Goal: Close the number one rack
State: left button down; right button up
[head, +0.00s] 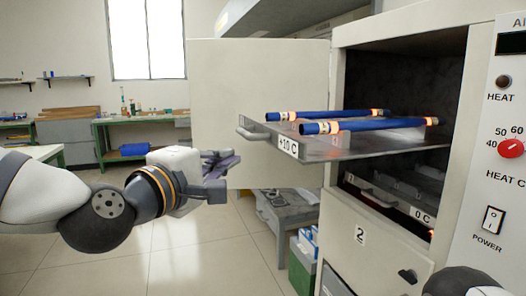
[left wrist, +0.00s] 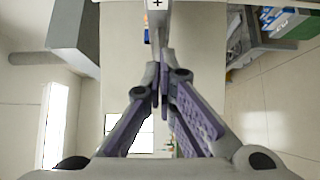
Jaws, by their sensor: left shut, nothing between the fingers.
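The upper rack (head: 360,149) is a grey metal tray slid far out of the oven's upper opening. It has a bar handle (head: 252,134) on its front and a "+10 C" label (head: 287,145). Two blue rods (head: 352,127) with pale banded ends lie across it. I see no number one on it. My left gripper (head: 226,172) is shut and empty, lower left of the handle and apart from it in the head view. In the left wrist view its purple fingers (left wrist: 160,88) meet below the rack's label (left wrist: 157,4). My right gripper is not in view.
The upper door (head: 230,75) stands open behind the rack. Below, a "0 C" rack (head: 400,197) sits inside the oven, above a tilted door marked 2 (head: 362,236). The control panel (head: 505,150) is at right. A green crate (head: 303,265) stands on the floor. Floor at left is clear.

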pick_arm(q)
send_near(275, 142)
jog(key=w+a, duration=0.2)
jog(key=w, duration=0.1)
jog(key=shift+w+d, duration=0.2)
jog(key=shift+d, duration=0.5)
jog(key=shift+w+d, duration=0.25)
jog(key=shift+d, duration=0.4)
jog(key=shift+w+d, duration=0.2)
jog(key=shift+d, duration=0.5)
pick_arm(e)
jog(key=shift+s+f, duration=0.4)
